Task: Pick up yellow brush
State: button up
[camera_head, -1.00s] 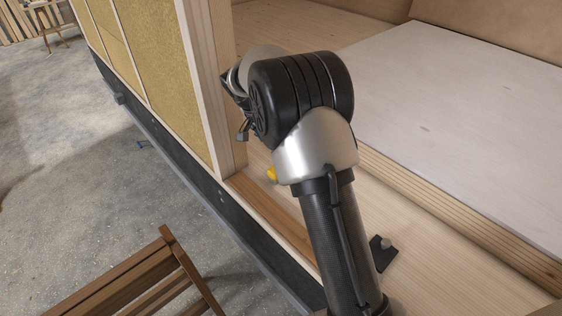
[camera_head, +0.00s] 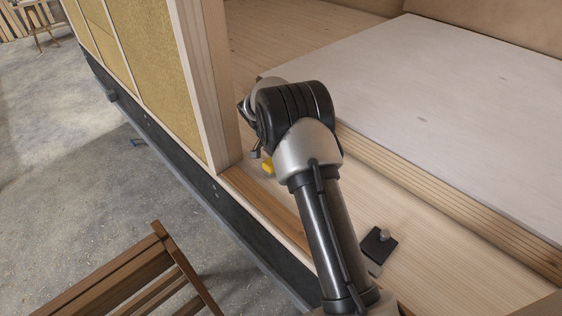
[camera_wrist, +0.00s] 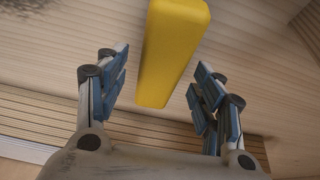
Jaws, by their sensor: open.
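The yellow brush shows in the wrist view as a long yellow block (camera_wrist: 170,52), running from the top edge down to between my fingers. Its far end is cut off by the frame. My gripper (camera_wrist: 158,88) is open, with one blue-padded finger on each side of the block and visible gaps to both. In the head view a small yellow part of the brush (camera_head: 267,167) shows just below my wrist, close to the wooden post. The rest of it and most of my gripper (camera_head: 254,148) are hidden behind my arm.
An upright wall post (camera_head: 205,90) stands just left of my gripper. A white board (camera_head: 450,100) lies to the right on a wooden step. A small black plate with a knob (camera_head: 379,245) is on the wood floor. A wooden chair (camera_head: 140,275) stands outside, lower left.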

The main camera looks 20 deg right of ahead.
jog(key=shift+x, duration=0.75)
jog(key=shift+r, duration=0.1)
jog(key=c, duration=1.2)
